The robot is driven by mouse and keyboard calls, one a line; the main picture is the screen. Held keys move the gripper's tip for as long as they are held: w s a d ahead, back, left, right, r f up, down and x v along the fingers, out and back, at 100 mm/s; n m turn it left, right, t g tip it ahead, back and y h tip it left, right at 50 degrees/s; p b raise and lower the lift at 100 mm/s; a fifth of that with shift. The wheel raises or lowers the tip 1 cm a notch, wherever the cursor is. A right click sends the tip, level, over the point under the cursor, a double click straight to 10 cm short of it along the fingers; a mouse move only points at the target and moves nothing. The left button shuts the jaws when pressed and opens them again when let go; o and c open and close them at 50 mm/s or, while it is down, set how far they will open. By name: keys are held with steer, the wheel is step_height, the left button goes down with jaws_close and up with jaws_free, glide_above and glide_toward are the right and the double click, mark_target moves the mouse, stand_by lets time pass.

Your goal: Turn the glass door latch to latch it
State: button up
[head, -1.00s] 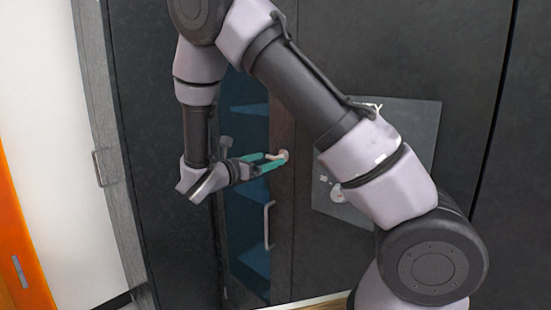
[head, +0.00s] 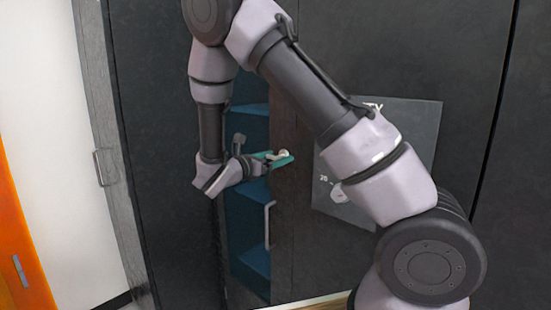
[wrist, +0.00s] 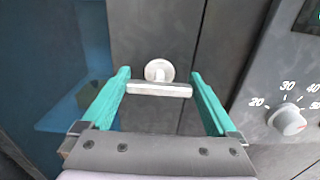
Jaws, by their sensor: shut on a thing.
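The glass door latch (wrist: 159,89) is a pale metal bar on a round mount, on the dark door frame beside the glass. In the wrist view the bar lies level across the picture, just below the mount. My gripper (wrist: 160,78) has its two teal fingers at the bar's left and right ends, shut on it. In the head view my gripper (head: 283,158) reaches from the left to the small latch (head: 282,154), partly hidden by the fingers. The glass door (head: 248,210) shows blue shelves behind it.
A pale vertical handle (head: 269,225) stands on the door below the latch. To the right is a grey panel (head: 412,125) with a numbered dial (wrist: 288,119). A grey side panel with a handle (head: 105,167) stands at the left.

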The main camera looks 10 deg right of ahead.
steer(key=shift+m, duration=0.3)
steer(key=m, duration=0.3)
steer(key=shift+s+m, duration=0.1)
steer(key=shift+m, duration=0.3)
steer(key=m, duration=0.4)
steer(key=shift+d+f+m, duration=0.1)
steer(key=shift+m, duration=0.2)
steer(key=m, duration=0.4)
steer(key=shift+s+f, duration=0.1)
steer(key=shift+f+m, duration=0.1)
steer(key=shift+m, duration=2)
